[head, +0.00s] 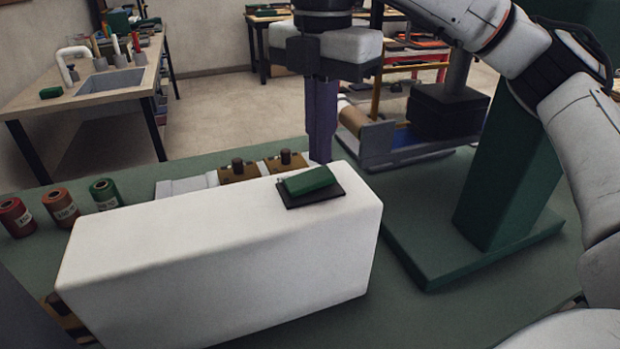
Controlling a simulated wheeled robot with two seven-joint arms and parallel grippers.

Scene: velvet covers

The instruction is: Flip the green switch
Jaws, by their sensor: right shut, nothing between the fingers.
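The green switch (306,180) is a rocker on a dark base plate (318,198). It sits on top of a long white box (215,260), near the box's right end. The rocker looks tilted, with its right side higher. My right gripper (321,158) points straight down just behind the switch. Its purple fingers are shut with nothing between them. The fingertips are close to the box's back edge; I cannot tell whether they touch anything. My left gripper is not in view.
Three thread spools (60,207) stand left of the box on the green table (430,315). Brown blocks with dark knobs (238,170) sit behind the box. A green column on a flat base (480,245) stands at the right. A workbench with a sink (110,82) is at back left.

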